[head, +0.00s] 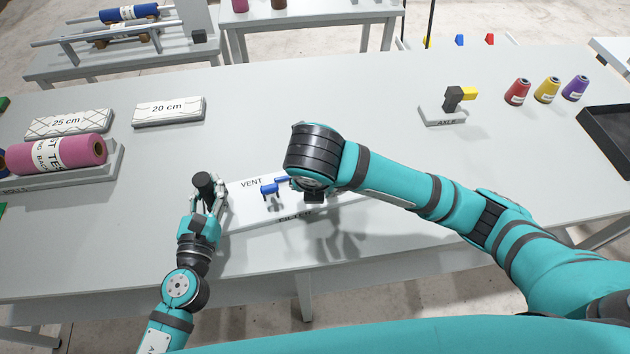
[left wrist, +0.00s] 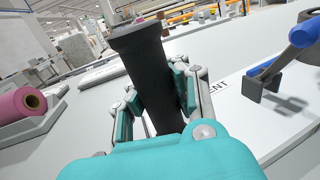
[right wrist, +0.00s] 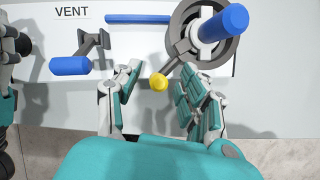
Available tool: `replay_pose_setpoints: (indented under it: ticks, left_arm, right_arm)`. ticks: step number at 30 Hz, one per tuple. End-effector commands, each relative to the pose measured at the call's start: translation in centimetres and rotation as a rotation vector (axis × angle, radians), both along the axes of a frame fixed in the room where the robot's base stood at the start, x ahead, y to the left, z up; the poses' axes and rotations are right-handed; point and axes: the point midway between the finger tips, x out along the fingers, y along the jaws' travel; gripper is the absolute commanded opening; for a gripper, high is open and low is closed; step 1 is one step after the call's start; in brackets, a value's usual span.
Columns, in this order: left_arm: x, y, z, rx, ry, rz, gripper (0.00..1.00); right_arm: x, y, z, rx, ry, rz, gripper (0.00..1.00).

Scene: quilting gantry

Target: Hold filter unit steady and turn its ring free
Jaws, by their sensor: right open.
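A grey round filter unit (right wrist: 236,48) with a ring shows in the right wrist view. A blue cylindrical handle (right wrist: 223,22) stands over it, and a grey lever with a yellow knob (right wrist: 158,82) sticks out from it. My right gripper (right wrist: 160,70) is open, with the yellow knob between and just ahead of its fingertips. In the head view my right arm hides the unit. My left gripper (head: 207,197) is closed around a dark upright post (head: 204,183) left of the white panel. The post's flared top shows in the left wrist view (left wrist: 145,70).
The white panel (head: 240,212) carries a VENT lever with a blue grip (head: 270,189) and a blue bar (right wrist: 138,18). Pink fabric roll (head: 60,154) and length blocks (head: 168,111) lie left. AXLE stand (head: 443,115), thread cones (head: 517,92) and black tray (head: 612,130) are right.

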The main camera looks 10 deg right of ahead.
Motion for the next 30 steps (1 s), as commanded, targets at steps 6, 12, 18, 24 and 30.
replay_pose_setpoints:
  ticks: [6,12,18,24,30]
  left_arm:
    - [-0.2,0.1,-0.8,0.003,0.015,0.001,0.00]
    - [-0.2,0.1,-0.8,0.003,0.015,0.001,0.00]
    - [-0.2,0.1,-0.8,0.003,0.015,0.001,0.00]
    - [-0.2,0.1,-0.8,0.003,0.014,0.001,0.00]
    - [-0.2,0.1,-0.8,0.003,0.014,0.001,0.00]
  right_arm:
    - [-0.7,0.1,2.3,0.000,-0.009,0.004,0.42]
    - [-1.8,0.1,4.8,-0.005,-0.010,0.002,0.42]
    - [-3.2,0.4,8.1,0.000,-0.010,0.004,0.42]
    - [-4.3,0.5,10.3,0.001,-0.006,0.002,0.42]
    - [-4.7,0.5,11.0,-0.001,-0.002,-0.001,0.42]
